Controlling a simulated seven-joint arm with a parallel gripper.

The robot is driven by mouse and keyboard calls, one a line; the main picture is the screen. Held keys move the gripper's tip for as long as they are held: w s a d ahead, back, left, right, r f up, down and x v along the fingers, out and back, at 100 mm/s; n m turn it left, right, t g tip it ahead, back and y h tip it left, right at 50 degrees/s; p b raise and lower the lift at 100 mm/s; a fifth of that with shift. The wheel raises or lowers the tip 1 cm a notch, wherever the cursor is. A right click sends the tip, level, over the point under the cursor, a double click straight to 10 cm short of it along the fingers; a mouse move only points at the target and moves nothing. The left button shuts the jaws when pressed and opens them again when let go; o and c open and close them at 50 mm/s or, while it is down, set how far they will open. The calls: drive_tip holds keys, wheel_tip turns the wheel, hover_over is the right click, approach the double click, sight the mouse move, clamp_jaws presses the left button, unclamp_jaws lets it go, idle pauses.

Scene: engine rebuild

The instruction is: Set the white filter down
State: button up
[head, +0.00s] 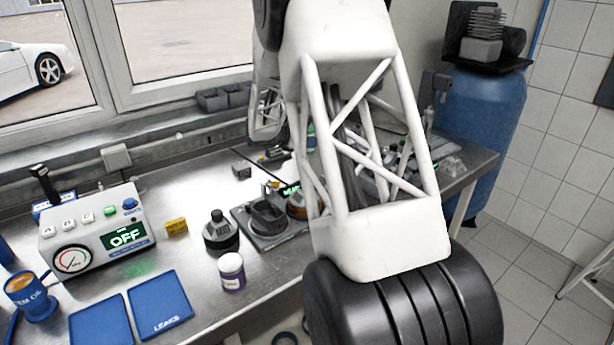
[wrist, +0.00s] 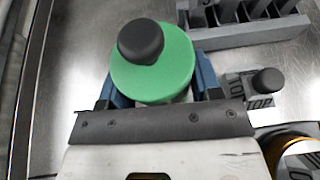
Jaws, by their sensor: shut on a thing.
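In the wrist view my gripper (wrist: 160,84) is shut, its blue fingers on either side of a round piece with a broad green top and a black knob. A little pale body shows under the green top, and I take this piece to be the white filter (wrist: 181,53). It is over the metal bench; its underside is hidden, so I cannot tell whether it touches the bench. In the head view my own arm covers most of the gripper's area.
A dark slotted rack (wrist: 245,32) lies beyond the filter, and a small labelled block with a black knob (wrist: 267,81) is to its right.

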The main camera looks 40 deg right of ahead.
drive_tip(key=shift+f, duration=0.1)
idle(0.3)
drive_tip(key=shift+f, duration=2.4)
drive_tip(key=shift+f, duration=2.3)
drive_tip(key=shift+f, duration=0.15)
drive_tip(key=o, duration=1)
drive_tip(key=shift+v, duration=3.9)
drive_tip(key=shift+w+d, duration=0.1)
